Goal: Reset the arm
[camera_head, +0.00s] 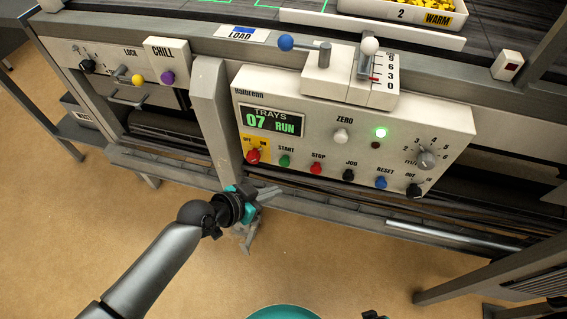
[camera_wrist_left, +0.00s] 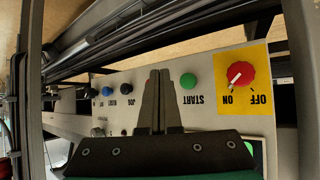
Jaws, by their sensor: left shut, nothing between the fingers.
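My left gripper (camera_head: 268,193) hangs in front of and below the control panel (camera_head: 315,98), under its left half. Its fingers are closed together and hold nothing; they also show in the left wrist view (camera_wrist_left: 158,78). There the panel appears upside down, and the fingers cover most of the red STOP button. The left arm reaches in from the lower left, bent at the dark wrist. The tips look apart from the panel, though the exact gap is hard to tell. My right gripper is not clearly seen.
The panel screen (camera_head: 272,121) reads TRAYS 07 RUN, and a green lamp (camera_head: 381,132) is lit. Below are a red OFF/ON knob (camera_head: 252,156), a green START button (camera_head: 285,161) and a blue RESET button (camera_head: 381,182). A grey rail runs beneath. Open floor lies lower left.

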